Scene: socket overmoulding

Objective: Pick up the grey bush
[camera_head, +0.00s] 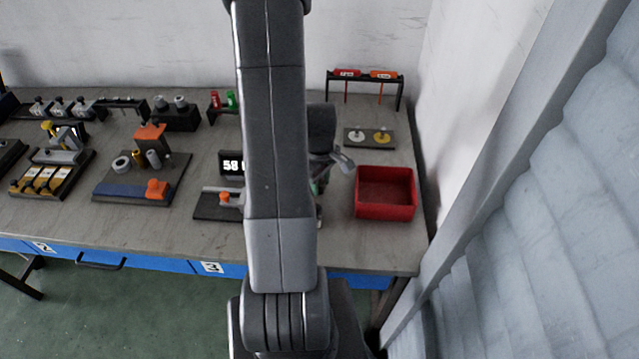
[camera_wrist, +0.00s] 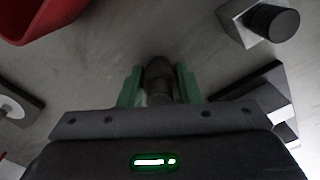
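My gripper (camera_wrist: 159,82) has two green fingers and appears in the wrist view, pointing down over the grey table. A dark grey round piece (camera_wrist: 158,72), which looks like the grey bush, lies between the fingers. Both fingers seem to touch its sides, and its far end reaches slightly past the fingertips. Its lower part is hidden by the gripper body. In the head view my arm hides most of the gripper. A small grey cylinder (camera_head: 153,159) also stands on the blue-edged board at left; I cannot tell whether it is another bush.
A red bin (camera_head: 385,211) stands just right of my gripper. A plate with a white and a yellow disc (camera_head: 381,136) lies behind it. A screwdriver rack (camera_head: 365,75) stands at the back. In the wrist view a dark cylinder (camera_wrist: 276,22) on a metal block is close by.

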